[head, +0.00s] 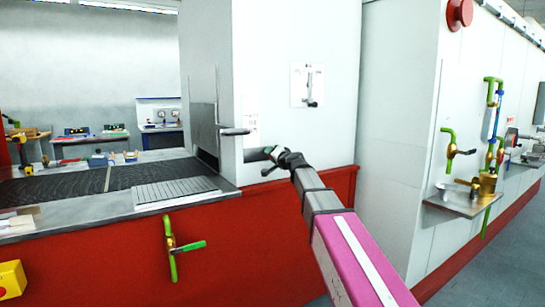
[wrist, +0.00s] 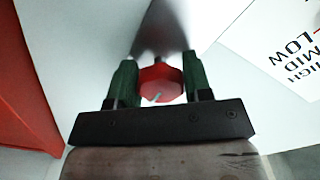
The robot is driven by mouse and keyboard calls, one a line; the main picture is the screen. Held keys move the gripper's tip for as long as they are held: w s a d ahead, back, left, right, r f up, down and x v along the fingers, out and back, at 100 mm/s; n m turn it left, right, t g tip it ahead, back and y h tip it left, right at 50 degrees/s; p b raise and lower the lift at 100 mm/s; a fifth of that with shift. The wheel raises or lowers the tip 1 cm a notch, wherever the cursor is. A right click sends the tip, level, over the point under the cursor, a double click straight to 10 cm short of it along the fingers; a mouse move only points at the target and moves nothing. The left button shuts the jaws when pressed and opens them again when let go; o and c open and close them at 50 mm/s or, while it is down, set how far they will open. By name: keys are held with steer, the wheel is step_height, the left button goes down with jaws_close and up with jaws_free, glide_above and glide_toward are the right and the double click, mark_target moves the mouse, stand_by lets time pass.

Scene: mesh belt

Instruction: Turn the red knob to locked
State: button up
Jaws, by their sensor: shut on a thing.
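The red knob (wrist: 160,82) sits between the two dark green fingers of my gripper (wrist: 157,72) in the wrist view. It has a pale pointer line on its face, slanting up to the right. My gripper is shut on the knob, one finger on each side. In the head view my gripper (head: 270,160) reaches the lower part of the white machine housing (head: 285,60). The knob cannot be made out there. A white label (wrist: 295,50) reading LOW, MID, HIGH is right of the knob. I cannot see a locked mark.
A grey lever (head: 235,131) sticks out just left of my gripper. A switch plate (head: 308,86) is above it. The mesh belt (head: 120,176) runs at the left over a red base.

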stand_by(0.4)
steer(key=o, duration=0.9)
steer(key=shift+s, duration=0.1)
steer(key=v, duration=1)
steer(key=shift+s+d, duration=0.25)
steer(key=shift+d, duration=0.05)
